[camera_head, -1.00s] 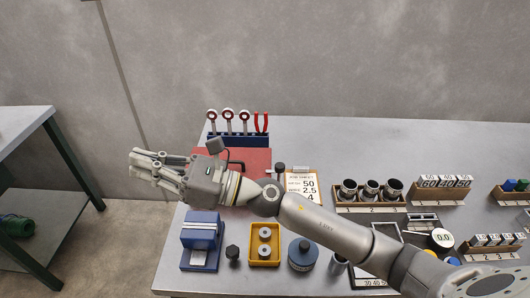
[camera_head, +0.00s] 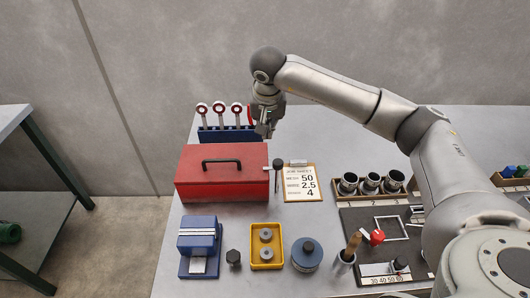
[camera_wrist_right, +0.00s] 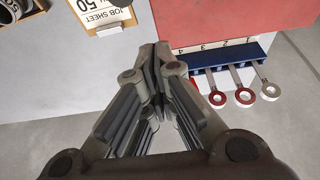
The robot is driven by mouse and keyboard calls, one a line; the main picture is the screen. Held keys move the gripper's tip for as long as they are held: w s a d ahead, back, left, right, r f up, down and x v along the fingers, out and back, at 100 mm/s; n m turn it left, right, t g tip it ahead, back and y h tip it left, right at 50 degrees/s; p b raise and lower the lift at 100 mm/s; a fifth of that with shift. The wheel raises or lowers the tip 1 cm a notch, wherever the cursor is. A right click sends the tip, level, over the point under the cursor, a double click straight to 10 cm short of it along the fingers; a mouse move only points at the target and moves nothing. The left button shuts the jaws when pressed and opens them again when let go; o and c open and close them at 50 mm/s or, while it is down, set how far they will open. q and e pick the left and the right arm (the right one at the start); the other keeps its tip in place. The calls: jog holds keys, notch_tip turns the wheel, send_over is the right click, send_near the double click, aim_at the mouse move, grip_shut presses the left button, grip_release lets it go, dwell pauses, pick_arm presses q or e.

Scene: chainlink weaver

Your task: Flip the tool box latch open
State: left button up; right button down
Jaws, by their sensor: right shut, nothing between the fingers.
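A closed red tool box (camera_head: 205,183) with a black handle on its lid stands at the left of the bench. Part of its red lid shows in the wrist view (camera_wrist_right: 225,18). I cannot make out its latch in either view. My right gripper (camera_head: 266,132) points down behind the box's back right corner, near the tool rack, apart from the box. In the wrist view the right gripper's fingers (camera_wrist_right: 155,58) meet at the tips, shut and empty, over bare grey bench. My left gripper is not in view.
A blue rack (camera_head: 222,133) of ring-headed tools stands behind the box. A dark-knobbed upright tool (camera_head: 278,172) and the job sheet (camera_head: 301,184) are to its right. A blue block (camera_head: 198,240), yellow tray (camera_head: 266,260) and blue cylinder (camera_head: 305,254) stand in front.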

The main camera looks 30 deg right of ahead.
aim_at(267, 160)
jog(key=shift+f, duration=0.1)
jog(key=p+x, duration=0.4)
jog(key=x, duration=0.6)
jog(key=shift+a, duration=0.1)
jog(key=shift+s+a+p, duration=0.3)
jog(key=shift+s+p, duration=0.1)
jog(key=shift+s, duration=0.15)
jog(key=shift+s+a+p, duration=0.25)
jog(key=shift+s+p, duration=0.15)
jog(key=shift+s, duration=0.1)
jog(key=shift+s+a+p, duration=0.3)
jog(key=shift+s+p, duration=0.05)
jog(key=shift+s, duration=0.4)
jog(key=shift+w, duration=0.1)
jog(key=shift+d, duration=0.15)
